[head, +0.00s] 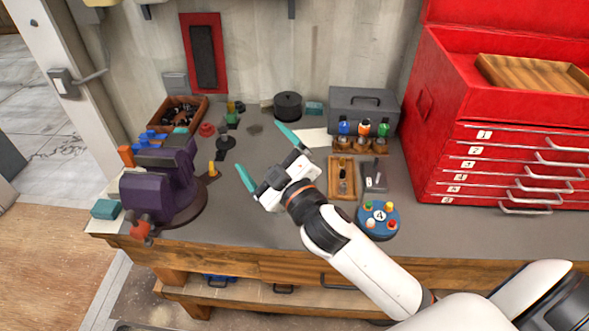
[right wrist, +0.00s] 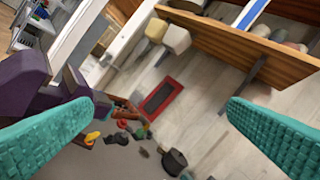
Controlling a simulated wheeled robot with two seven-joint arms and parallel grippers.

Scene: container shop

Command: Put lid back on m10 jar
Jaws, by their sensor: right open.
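My right gripper (head: 268,158) is open above the middle of the workbench, its two teal fingers spread wide with nothing between them. In the right wrist view its fingers (right wrist: 160,107) frame the back wall and bench. Several small jars with blue, orange and green tops stand in a wooden rack (head: 372,151) at the back, right of my gripper. No label reading m10 is legible, and I cannot tell which jar or lid it is. Small dark and coloured pieces (head: 226,142) lie left of the gripper; a loose lid cannot be made out. My left gripper is not in view.
A purple vise (head: 160,188) stands at the left. A black round container (head: 288,106) and grey toolbox (head: 350,108) are at the back. A wooden tray (head: 334,188) and blue round holder (head: 362,222) lie near my right arm. A red drawer chest (head: 440,140) bounds the right.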

